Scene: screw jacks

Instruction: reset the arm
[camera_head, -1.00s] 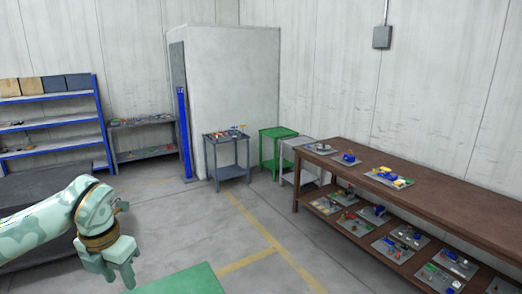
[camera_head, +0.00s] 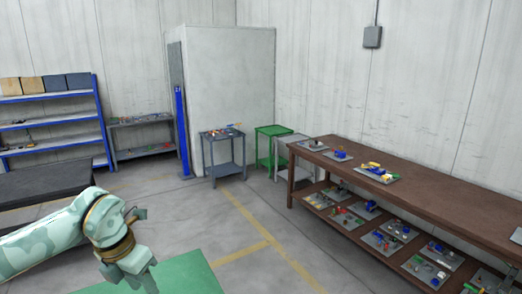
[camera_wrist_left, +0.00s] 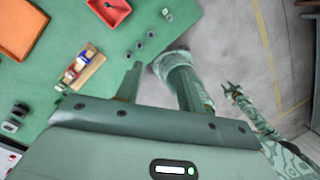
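My left arm comes in from the left in the head view. Its gripper (camera_head: 128,277) points down beside the green table top (camera_head: 190,276), with its two fingers apart and nothing between them. In the left wrist view the same gripper (camera_wrist_left: 158,84) shows its two fingers spread and empty, over the edge of the green table top (camera_wrist_left: 110,45). My right gripper (camera_wrist_left: 230,90) shows small at the right of the left wrist view, over the floor, its fingers apart and empty. It is not in the head view.
An orange tray (camera_wrist_left: 22,25), a red bin (camera_wrist_left: 108,8) and a wooden block with coloured parts (camera_wrist_left: 82,67) are on the green table. A brown bench (camera_head: 430,196) with parts stands right. A dark platform (camera_head: 45,185) stands left. Floor between is clear.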

